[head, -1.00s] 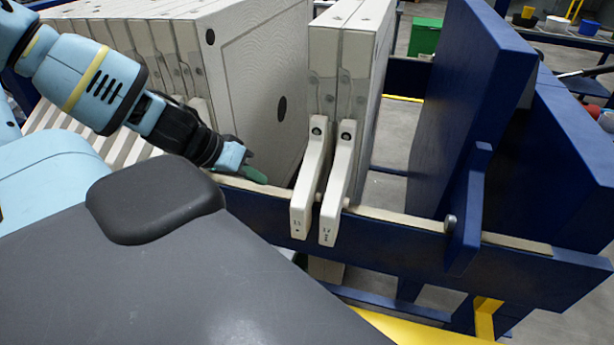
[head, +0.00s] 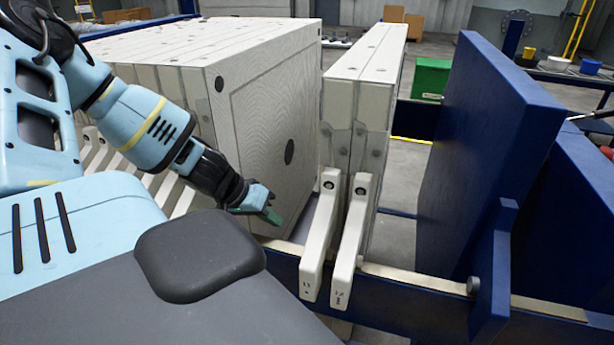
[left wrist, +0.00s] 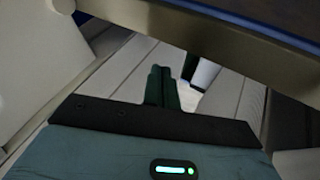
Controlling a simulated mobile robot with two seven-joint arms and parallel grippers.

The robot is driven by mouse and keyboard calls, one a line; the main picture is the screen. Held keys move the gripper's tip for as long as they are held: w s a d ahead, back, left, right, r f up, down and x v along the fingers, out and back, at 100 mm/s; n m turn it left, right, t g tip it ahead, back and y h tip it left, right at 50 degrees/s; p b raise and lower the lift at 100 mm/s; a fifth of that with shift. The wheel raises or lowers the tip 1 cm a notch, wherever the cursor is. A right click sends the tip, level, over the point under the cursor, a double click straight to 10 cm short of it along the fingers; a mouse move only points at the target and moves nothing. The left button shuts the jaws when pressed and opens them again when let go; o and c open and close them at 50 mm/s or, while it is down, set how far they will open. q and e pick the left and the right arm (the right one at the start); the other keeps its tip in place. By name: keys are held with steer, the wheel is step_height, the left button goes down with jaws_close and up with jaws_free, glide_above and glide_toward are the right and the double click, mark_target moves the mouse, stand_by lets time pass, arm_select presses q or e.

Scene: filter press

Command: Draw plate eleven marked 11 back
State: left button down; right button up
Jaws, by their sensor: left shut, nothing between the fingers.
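Two pale filter plates stand side by side, apart from the main stack. The left one (head: 340,130) has a handle (head: 320,238) with a small mark that looks like 11. The right one (head: 372,130) has a handle (head: 350,245) with a mark that looks like 12. My left gripper (head: 272,216) is shut and empty, in the gap between the stack and the left plate's handle, apart from that handle. Its closed dark green fingers (left wrist: 161,88) show in the left wrist view, with nothing between them. My right gripper is not in view.
The main plate stack (head: 255,100) stands left, its handles partly behind my arm. A blue rail (head: 410,310) with a pale top strip runs under the handles. A thick blue upright plate (head: 490,150) stands right, with free space before it. A green box (head: 431,78) is behind.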

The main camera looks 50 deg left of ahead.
arm_select(q)
steer(key=w+d+f+b, duration=0.2)
steer(key=w+d+f, duration=0.3)
steer(key=w, duration=0.1)
steer(key=shift+f, duration=0.4)
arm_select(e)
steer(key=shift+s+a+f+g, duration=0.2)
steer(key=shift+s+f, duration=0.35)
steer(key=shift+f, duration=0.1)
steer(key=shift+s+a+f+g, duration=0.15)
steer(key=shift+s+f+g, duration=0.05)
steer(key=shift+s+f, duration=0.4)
